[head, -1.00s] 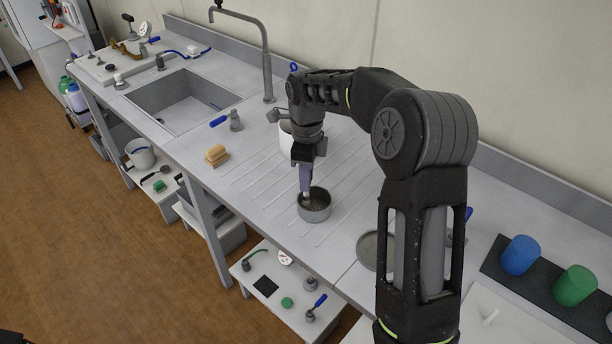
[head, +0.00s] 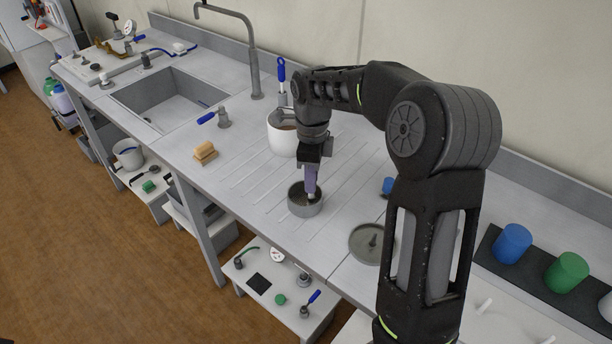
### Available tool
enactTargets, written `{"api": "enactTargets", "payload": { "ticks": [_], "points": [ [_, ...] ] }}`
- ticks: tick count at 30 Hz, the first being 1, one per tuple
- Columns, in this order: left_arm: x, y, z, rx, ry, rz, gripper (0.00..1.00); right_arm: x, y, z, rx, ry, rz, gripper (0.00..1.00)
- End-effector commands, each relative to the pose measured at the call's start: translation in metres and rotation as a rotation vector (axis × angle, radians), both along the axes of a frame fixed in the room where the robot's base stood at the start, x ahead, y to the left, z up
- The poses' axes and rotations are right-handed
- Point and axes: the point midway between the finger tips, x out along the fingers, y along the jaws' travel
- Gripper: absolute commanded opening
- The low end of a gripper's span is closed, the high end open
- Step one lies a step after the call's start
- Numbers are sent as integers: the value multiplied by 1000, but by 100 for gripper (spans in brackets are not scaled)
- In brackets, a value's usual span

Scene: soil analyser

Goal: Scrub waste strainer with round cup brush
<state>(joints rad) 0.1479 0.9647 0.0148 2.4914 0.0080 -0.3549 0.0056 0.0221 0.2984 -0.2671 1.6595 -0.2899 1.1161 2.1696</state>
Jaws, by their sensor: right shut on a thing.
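The brush's lower end reaches inside the rim of a round metal cup that looks like the waste strainer (head: 304,208), on the ribbed drainer. The end is at the right part of the opening; its contact with the strainer's inside cannot be made out. My left gripper is not in view.
A white pot (head: 283,140) with a blue-handled tool stands behind the gripper. A sponge (head: 205,152) lies left. A grey round dish (head: 366,246) with a central post lies right, partly behind my arm. Blue (head: 512,244) and green (head: 567,273) cups stand further right.

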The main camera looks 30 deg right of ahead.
Motion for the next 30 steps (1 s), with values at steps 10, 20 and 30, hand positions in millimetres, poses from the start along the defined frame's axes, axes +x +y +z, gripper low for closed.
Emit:
{"api": "enactTargets", "payload": {
  "ticks": [10,20,30],
  "points": [
    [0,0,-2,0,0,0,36,-7,-3,1,0,-3,1,0],
    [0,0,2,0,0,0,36,2,1,1,-1,-2,2,0],
    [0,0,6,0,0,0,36,18,7,-2,1,-4,1,0]
  ]
}}
